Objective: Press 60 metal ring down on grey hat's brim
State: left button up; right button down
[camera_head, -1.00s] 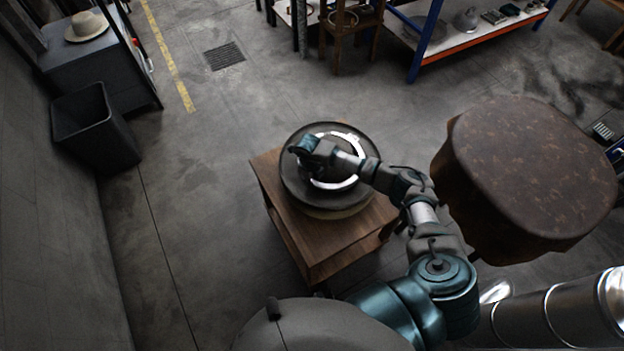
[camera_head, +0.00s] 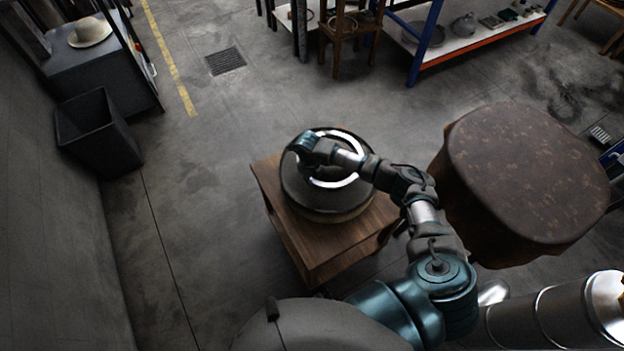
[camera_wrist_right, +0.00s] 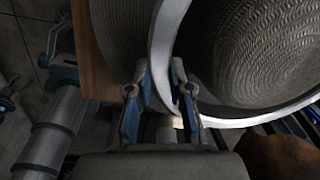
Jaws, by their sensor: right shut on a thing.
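The grey hat (camera_head: 302,192) sits on a round base on the wooden stand. The bright metal ring (camera_head: 336,184) is around its crown, over the brim. In the right wrist view the ring (camera_wrist_right: 159,48) curves around the woven crown (camera_wrist_right: 255,50), with brim (camera_wrist_right: 112,30) showing outside it. I cannot tell whether the ring touches the brim all round. My right gripper (camera_head: 302,148) is at the ring's far left side; in the wrist view its fingers (camera_wrist_right: 160,88) are shut on the ring's edge.
A grey bin (camera_head: 98,132) and a cabinet with a pale hat (camera_head: 90,32) are at the left. Shelving (camera_head: 470,40) is at the back.

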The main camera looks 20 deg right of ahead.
notch_tip(320, 180, up, 9)
jog(key=p, duration=0.6)
dwell(0.3)
dwell(0.5)
